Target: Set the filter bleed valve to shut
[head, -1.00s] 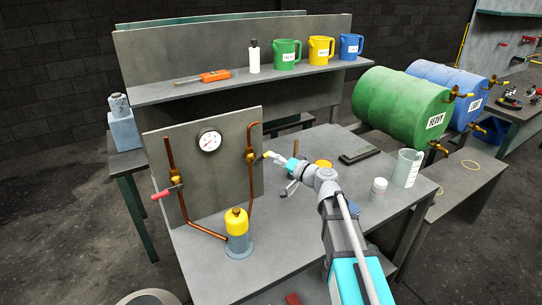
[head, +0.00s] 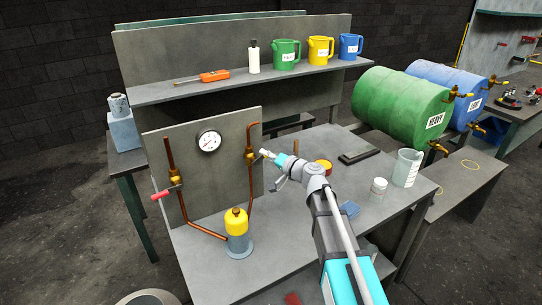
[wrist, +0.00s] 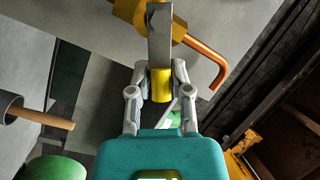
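A valve (head: 251,155) with a lever sits on the copper pipe right of the gauge. In the wrist view its brass body (wrist: 127,8) is at the top, with a grey lever (wrist: 160,35) ending in a yellow grip (wrist: 161,88). The lever points toward my gripper (wrist: 161,75), and the yellow grip lies between its two fingers. I cannot tell whether the fingers press on it. In the head view my gripper (head: 275,160) is at this lever's end. A second valve (head: 174,177) with a red handle (head: 161,194) is on the left pipe. No label marks either valve as the bleed valve.
A pressure gauge (head: 209,141) is on the grey panel (head: 215,180). A yellow-topped canister (head: 237,222) stands below, between the pipes. A white jar (head: 378,187), a beaker (head: 407,167) and a dark flat block (head: 358,150) stand right of my arm. The table's front is mostly clear.

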